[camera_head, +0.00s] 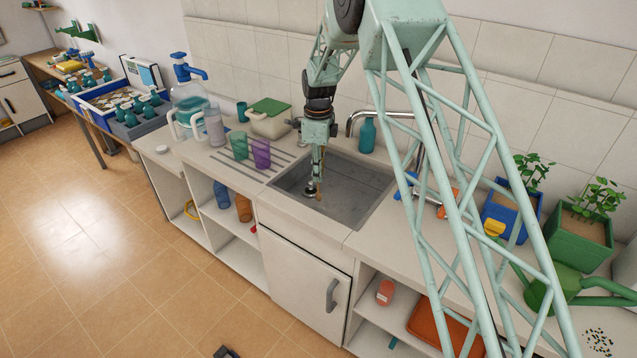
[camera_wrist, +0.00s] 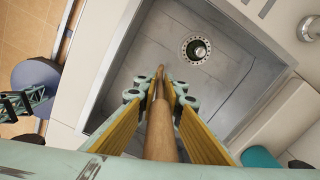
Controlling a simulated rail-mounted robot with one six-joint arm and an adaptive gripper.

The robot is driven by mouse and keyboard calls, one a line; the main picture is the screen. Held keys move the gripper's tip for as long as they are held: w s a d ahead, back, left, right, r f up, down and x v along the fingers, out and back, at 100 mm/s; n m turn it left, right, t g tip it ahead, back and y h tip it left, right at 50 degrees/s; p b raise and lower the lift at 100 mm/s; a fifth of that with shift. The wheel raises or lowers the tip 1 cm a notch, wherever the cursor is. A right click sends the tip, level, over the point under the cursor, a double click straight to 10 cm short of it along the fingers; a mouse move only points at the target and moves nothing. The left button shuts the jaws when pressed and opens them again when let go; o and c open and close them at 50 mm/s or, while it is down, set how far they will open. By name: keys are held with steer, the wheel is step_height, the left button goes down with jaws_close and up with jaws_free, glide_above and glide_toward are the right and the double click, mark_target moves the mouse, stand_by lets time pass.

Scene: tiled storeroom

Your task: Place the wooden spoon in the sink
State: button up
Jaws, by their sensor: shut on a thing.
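The sink (camera_head: 352,200) is a grey rectangular basin set in the white counter. In the wrist view the sink floor (camera_wrist: 160,52) shows below, with a round drain (camera_wrist: 196,48). My gripper (camera_head: 313,190) is over the left part of the basin, pointing down. In the wrist view my gripper (camera_wrist: 158,95) is shut on the wooden spoon (camera_wrist: 160,130), with yellow pads on both sides of it. The spoon's far end points toward the sink floor. Whether it touches the floor I cannot tell. In the head view only a small tip of the spoon (camera_head: 318,196) shows.
A faucet (camera_head: 385,116) and a teal bottle (camera_head: 367,136) stand behind the sink. Purple (camera_head: 261,153) and green (camera_head: 239,146) cups stand left of it, near a lidded container (camera_head: 269,119). Planters (camera_head: 580,235) and a green watering can (camera_head: 560,286) are at the right.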

steer(key=shift+f, duration=2)
steer(key=o, duration=0.7)
steer(key=shift+o, duration=0.2)
steer(key=shift+r, duration=6.15)
